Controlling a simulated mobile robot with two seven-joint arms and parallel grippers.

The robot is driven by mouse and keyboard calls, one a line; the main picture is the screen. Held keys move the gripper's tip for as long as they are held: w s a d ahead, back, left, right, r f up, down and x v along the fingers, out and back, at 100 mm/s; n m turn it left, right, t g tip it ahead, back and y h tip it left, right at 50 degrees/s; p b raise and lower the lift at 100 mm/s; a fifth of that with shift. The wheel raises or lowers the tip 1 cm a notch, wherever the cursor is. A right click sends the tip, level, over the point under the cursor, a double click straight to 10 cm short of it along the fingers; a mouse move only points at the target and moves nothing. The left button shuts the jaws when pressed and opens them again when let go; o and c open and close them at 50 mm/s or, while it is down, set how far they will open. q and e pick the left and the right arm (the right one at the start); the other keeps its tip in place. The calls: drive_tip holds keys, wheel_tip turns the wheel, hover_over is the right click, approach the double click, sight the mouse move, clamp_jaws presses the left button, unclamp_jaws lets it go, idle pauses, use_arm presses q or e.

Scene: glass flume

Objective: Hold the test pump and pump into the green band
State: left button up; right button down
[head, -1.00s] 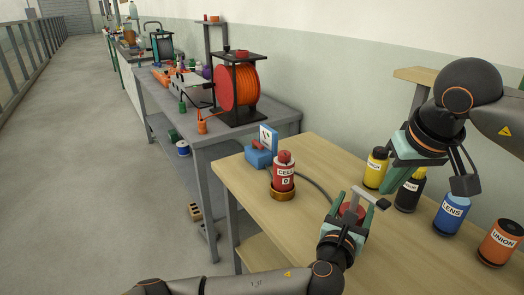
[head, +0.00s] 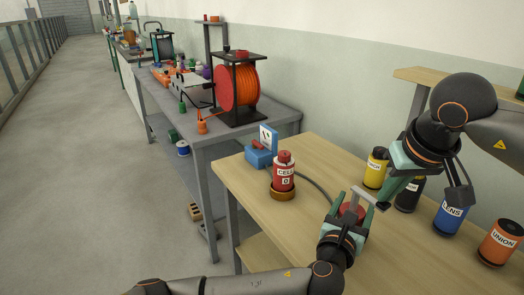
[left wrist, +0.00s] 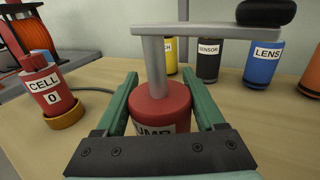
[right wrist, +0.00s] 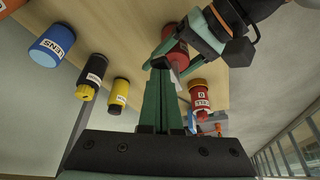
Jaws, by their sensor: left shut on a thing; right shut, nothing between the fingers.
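The red test pump (head: 349,213) stands on the wooden bench; it also shows in the left wrist view (left wrist: 160,105). My left gripper (head: 347,205) is shut around its body, one finger on each side. A grey lever (left wrist: 195,29) runs about level from its post to a black knob (left wrist: 265,13). My right gripper (head: 385,203) is shut and empty, its fingertips at or just above the knob end. I cannot tell whether they touch. A red cell (head: 284,172) marked 0 stands in a brass ring. A blue gauge (head: 259,157) sits behind it; its needle and band are unreadable.
Yellow (head: 375,170), black (head: 408,195), blue LENS (head: 449,215) and orange UNION (head: 498,243) canisters stand along the bench to the right. A dark hose (head: 318,187) lies behind the pump. A grey table with an orange reel (head: 238,86) stands farther back.

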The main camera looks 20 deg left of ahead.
drive_tip(key=shift+f, duration=0.85)
drive_tip(key=shift+r, duration=1.65)
idle(0.7)
idle(1.1)
drive_tip(key=shift+f, duration=0.15)
idle(2.2)
idle(1.2)
